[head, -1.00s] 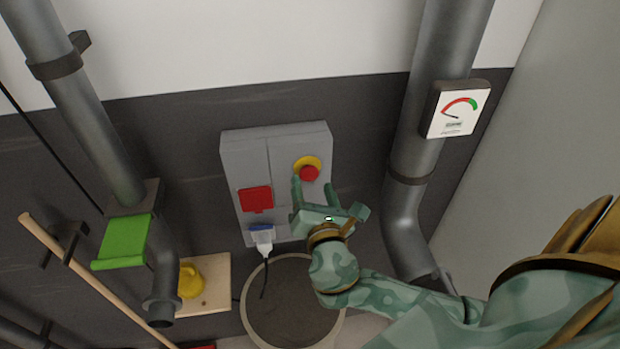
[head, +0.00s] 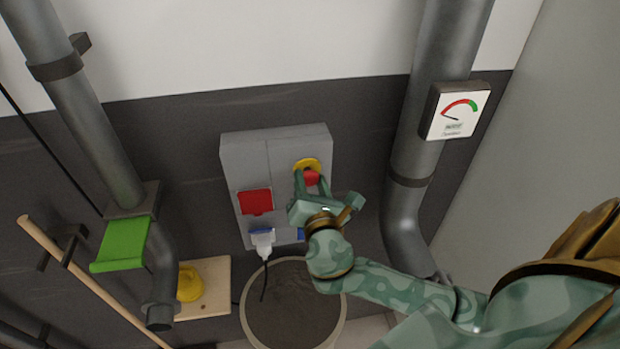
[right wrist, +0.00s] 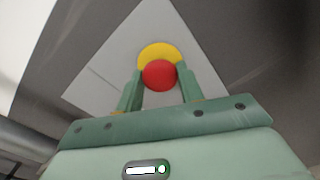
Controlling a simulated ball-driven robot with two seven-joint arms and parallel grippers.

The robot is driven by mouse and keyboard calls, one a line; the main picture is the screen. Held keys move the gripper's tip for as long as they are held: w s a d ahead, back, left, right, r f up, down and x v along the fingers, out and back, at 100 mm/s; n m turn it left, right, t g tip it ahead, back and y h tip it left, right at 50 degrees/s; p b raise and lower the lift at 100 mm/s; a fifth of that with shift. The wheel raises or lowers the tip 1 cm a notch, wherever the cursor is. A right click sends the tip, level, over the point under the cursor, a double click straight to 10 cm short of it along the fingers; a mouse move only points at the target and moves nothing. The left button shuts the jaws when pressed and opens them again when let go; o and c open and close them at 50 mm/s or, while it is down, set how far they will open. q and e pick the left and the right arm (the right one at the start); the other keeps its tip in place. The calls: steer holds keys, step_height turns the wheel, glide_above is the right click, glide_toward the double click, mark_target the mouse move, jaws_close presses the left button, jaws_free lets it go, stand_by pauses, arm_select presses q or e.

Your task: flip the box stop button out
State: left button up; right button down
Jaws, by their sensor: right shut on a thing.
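The grey box (head: 249,158) is fixed to the dark lower wall. Its red stop button (head: 311,178) sits on a round yellow base (head: 306,163) at the box's upper right. My right gripper (head: 311,174) is at the button, with one finger on each side, shut on it. In the right wrist view, the red button (right wrist: 159,75) lies between the two green fingertips, with the yellow base (right wrist: 158,49) behind it. The fingers cover the button's sides. My left gripper is not in view.
A red flap (head: 256,202) and a white plug (head: 263,243) are on the box's lower left. A round bin (head: 337,321) stands below. A green flap (head: 122,245) is at left.

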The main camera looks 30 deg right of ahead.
steer(key=shift+s+a, duration=0.2)
steer(key=shift+s, duration=0.3)
steer(key=shift+f, duration=0.15)
steer(key=c, duration=0.9)
jaws_free()
steer(key=shift+s, duration=0.15)
steer(key=shift+s+a, duration=0.1)
steer(key=v, duration=1.6)
steer(key=shift+s+p, duration=0.1)
steer(key=shift+p, duration=0.25)
